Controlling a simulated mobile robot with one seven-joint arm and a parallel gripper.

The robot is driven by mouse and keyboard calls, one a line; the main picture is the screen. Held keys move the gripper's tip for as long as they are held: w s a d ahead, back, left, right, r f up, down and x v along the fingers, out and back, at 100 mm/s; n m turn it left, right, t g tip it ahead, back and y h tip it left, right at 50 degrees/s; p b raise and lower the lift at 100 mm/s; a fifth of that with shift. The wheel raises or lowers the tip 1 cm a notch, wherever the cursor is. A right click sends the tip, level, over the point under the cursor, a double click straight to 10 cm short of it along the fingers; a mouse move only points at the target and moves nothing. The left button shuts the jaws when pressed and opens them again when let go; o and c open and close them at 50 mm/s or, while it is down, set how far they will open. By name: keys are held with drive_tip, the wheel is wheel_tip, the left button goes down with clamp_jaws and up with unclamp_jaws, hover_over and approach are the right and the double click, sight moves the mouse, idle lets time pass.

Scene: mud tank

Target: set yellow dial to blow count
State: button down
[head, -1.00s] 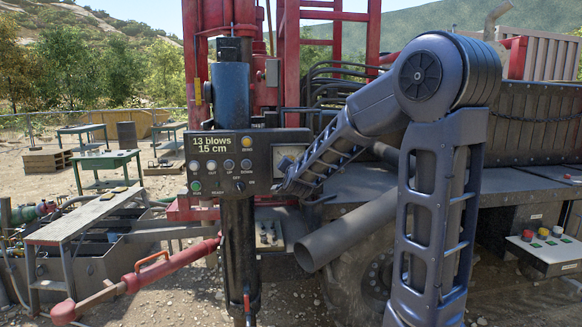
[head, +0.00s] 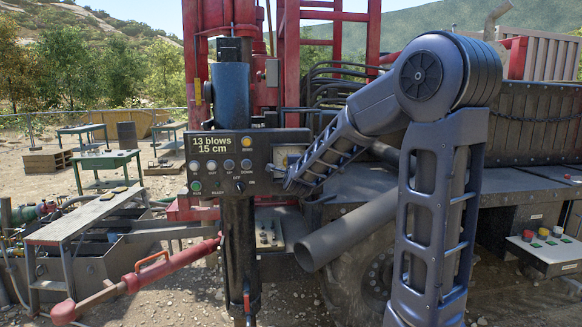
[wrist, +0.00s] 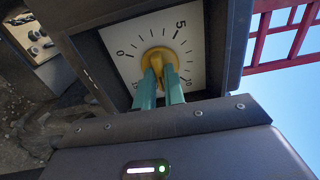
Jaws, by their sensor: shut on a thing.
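The yellow dial (wrist: 160,59) is a round knob on a white scale plate (wrist: 195,50) in the wrist view. The scale shows 0 at left and 5 at upper right; figures lower down are partly hidden. My gripper (wrist: 163,78) has its two teal fingers around the knob's ridge, shut on it. Where the dial points is hard to tell, as the fingers cover its lower part. The display (head: 211,144) reads 13 blows, 15 cm.
A black control panel (head: 218,175) with several buttons stands left of the dial. A dark frame (wrist: 225,45) surrounds the scale plate closely. A grey pipe (head: 345,232) juts out below my arm. A red lever (head: 150,275) reaches out at lower left.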

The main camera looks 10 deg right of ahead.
drive_tip(key=shift+f+m, duration=0.1)
drive_tip(key=shift+m, duration=1.5)
drive_tip(key=c, duration=1.5)
unclamp_jaws()
drive_tip(key=shift+s, duration=5.4)
